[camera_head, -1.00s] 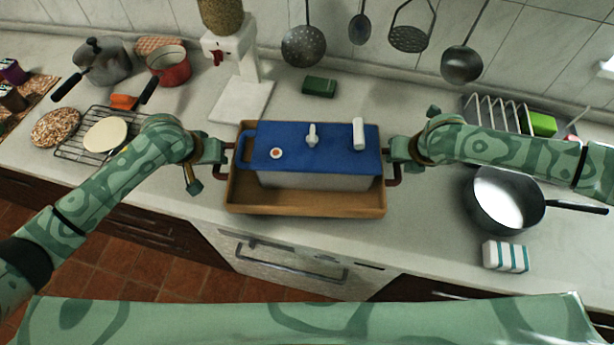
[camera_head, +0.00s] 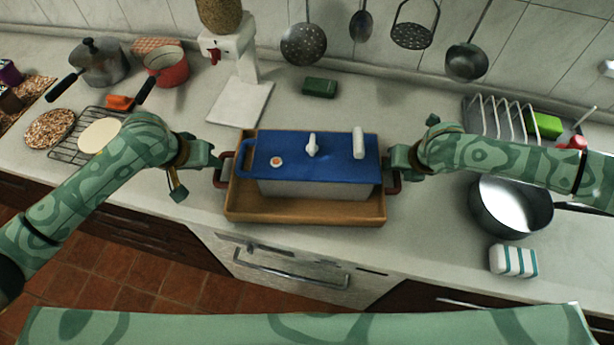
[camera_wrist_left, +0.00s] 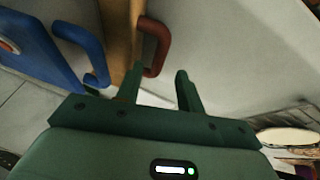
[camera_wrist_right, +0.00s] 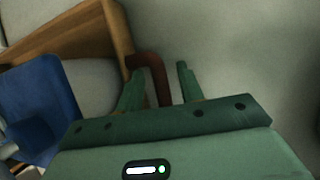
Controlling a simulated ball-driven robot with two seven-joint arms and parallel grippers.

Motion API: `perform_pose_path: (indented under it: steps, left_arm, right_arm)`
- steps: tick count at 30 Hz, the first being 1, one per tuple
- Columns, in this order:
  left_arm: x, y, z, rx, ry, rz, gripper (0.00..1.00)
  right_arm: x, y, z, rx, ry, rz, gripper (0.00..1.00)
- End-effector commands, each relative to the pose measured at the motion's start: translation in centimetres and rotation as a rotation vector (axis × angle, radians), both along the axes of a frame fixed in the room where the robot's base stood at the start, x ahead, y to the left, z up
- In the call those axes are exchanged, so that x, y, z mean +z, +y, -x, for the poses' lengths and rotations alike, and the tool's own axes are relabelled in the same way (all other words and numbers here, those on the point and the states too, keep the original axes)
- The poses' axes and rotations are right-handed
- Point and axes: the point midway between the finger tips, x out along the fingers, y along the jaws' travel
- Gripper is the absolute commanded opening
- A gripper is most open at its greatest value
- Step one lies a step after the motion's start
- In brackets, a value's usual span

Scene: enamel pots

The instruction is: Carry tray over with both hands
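The wooden tray (camera_head: 300,212) rests on the counter, with a red-brown handle at each end. A pale pot (camera_head: 318,188) with a blue lid (camera_head: 335,165) stands in it. My left gripper (camera_head: 217,163) is at the left handle (camera_head: 222,178); the left wrist view shows its fingers (camera_wrist_left: 160,72) apart, with the handle's lower end near the left fingertip. My right gripper (camera_head: 390,165) is at the right handle (camera_head: 394,184); the right wrist view shows its fingers (camera_wrist_right: 160,75) apart with the handle (camera_wrist_right: 155,75) between them, closer to the left finger.
A white dispenser (camera_head: 240,85) stands behind left, a green block (camera_head: 319,87) behind the tray. A dark pan (camera_head: 510,207) and striped block (camera_head: 513,260) are right, below my right arm. A cooling rack (camera_head: 75,150) is left. The counter's front edge is close before the tray.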

Motion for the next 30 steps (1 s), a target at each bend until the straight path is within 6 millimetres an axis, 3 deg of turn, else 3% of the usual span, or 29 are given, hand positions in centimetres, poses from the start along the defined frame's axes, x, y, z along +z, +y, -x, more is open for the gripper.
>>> perform_pose_path:
  steps: [6, 14, 24, 30]
  left_arm:
    - [4.4, 1.0, 1.8, -0.001, -0.002, -0.004, 0.38]
    - [6.4, 1.4, 2.6, 0.001, 0.0, -0.002, 0.38]
    - [6.4, 1.4, 2.6, 0.001, 0.0, -0.001, 0.38]
    - [6.4, 1.4, 2.6, 0.0, 0.0, -0.001, 0.38]
  right_arm:
    - [0.0, 0.0, 0.0, 0.0, 0.0, 0.0, 0.38]
    - [0.7, -0.2, 0.2, -0.001, -0.001, 0.0, 0.38]
    - [7.4, -1.3, 3.1, 0.001, -0.003, 0.0, 0.38]
    - [10.2, -1.8, 4.3, 0.0, -0.002, 0.0, 0.38]
